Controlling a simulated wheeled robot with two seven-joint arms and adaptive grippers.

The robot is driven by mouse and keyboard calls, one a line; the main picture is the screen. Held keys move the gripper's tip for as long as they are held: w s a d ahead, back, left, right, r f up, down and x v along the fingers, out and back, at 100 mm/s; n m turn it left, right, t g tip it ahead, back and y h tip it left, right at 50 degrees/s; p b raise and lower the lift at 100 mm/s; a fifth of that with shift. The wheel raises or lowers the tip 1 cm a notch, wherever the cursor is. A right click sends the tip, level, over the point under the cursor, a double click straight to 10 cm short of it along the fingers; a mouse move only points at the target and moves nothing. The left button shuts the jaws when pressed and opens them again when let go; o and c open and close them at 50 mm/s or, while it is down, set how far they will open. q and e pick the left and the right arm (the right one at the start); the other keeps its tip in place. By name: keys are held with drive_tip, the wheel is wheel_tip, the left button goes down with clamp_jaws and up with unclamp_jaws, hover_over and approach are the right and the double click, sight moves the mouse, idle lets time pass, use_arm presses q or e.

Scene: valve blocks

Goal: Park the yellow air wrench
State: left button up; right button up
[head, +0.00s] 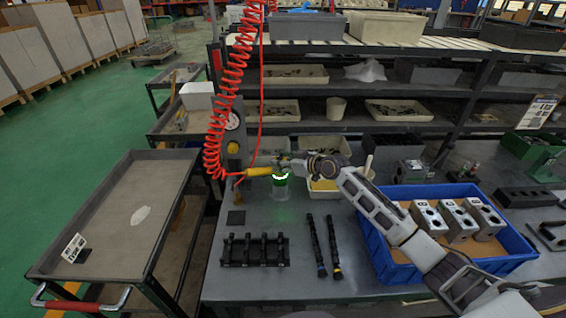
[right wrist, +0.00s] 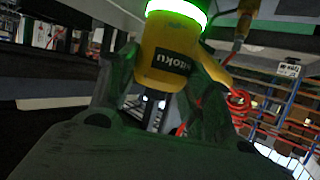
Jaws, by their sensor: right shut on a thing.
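The yellow air wrench shows in the head view, its yellow handle (head: 258,171) pointing left and a green glowing ring (head: 280,178) at its lower end. My right gripper (head: 287,164) is shut on it above the bench. In the right wrist view, the wrench's yellow body (right wrist: 168,62) with a dark label sits between the fingers of my right gripper (right wrist: 160,85), beside the bright green ring (right wrist: 180,8). A clear cylinder (head: 281,193) shows just below the ring; I cannot tell whether they touch. My left gripper is not in view.
A red coiled hose (head: 222,110) hangs at the wrench's left. A gauge post (head: 234,150) stands behind. A dark square pad (head: 236,217), a black rack (head: 254,251) and two dark shafts (head: 315,245) lie in front. A blue crate (head: 375,243) holds metal blocks (head: 455,221).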

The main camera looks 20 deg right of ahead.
idle(0.5)
drive_tip(key=o, duration=1.4)
drive_tip(key=shift+o, duration=0.2)
drive_tip(key=shift+f, duration=0.1)
drive_tip(key=shift+s+f, duration=0.1)
drive_tip(key=shift+f, duration=0.2)
drive_tip(key=v, duration=1.2)
drive_tip(key=shift+r, duration=0.25)
